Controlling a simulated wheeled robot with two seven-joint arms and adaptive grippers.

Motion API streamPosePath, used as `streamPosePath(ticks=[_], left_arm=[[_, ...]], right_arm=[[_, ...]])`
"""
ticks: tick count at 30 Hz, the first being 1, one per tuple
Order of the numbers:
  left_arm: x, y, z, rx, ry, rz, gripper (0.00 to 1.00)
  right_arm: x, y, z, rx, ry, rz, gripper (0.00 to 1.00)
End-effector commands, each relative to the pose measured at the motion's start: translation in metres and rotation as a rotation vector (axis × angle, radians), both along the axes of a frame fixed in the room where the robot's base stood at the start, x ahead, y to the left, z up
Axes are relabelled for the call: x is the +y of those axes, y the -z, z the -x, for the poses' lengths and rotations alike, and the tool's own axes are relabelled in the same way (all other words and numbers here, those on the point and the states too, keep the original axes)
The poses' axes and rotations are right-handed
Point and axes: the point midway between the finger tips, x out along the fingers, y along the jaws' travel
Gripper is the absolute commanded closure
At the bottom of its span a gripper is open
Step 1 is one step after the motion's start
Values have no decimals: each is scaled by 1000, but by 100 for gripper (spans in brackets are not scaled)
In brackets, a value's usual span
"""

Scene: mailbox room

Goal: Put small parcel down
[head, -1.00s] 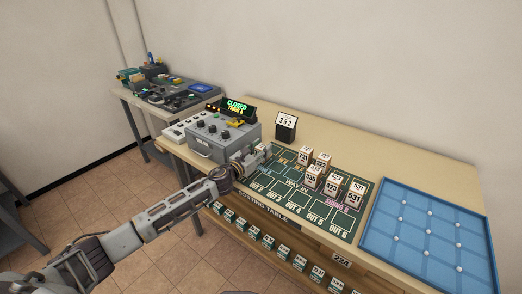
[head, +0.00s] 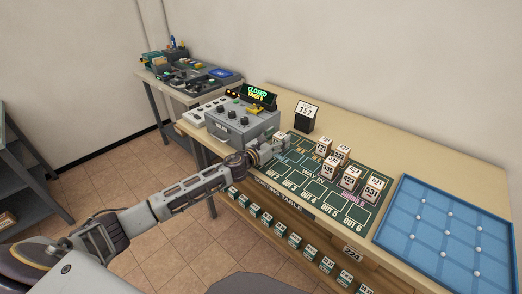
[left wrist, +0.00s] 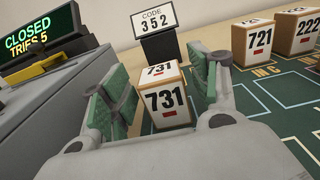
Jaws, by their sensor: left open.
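A small white-and-tan parcel marked 731 (left wrist: 167,103) stands upright on the dark green sorting mat (head: 308,190). My left gripper (left wrist: 160,85) is open, with one green-padded finger on each side of this parcel; I cannot tell whether either pad touches it. In the head view my left gripper (head: 270,150) is low at the mat's far left end, beside the grey control box, and largely covers the parcel. Other numbered parcels stand to its right, among them 721 (left wrist: 259,40), 222 (left wrist: 300,33) and 531 (head: 374,190). My right gripper is not in view.
The grey control box (head: 240,127) with a "CLOSED TRIES 5" display (head: 258,94) stands close left of the gripper. A code stand reading 352 (head: 305,117) is behind. A blue divided tray (head: 400,216) lies at the right. Empty marked OUT squares line the mat's front.

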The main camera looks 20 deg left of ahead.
Motion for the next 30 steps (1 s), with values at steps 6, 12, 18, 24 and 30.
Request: streamPosePath(ticks=[6,12,18,24,30], left_arm=[[6,1,18,1,1,-1,39],[12,1,33,1,0,-1,39],[17,0,48,1,0,0,39],[22,1,61,1,0,-1,39],[27,0,74,1,0,0,39]], right_arm=[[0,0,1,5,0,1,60],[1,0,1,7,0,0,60],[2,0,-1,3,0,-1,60],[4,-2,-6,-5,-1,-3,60],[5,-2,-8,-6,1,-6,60]])
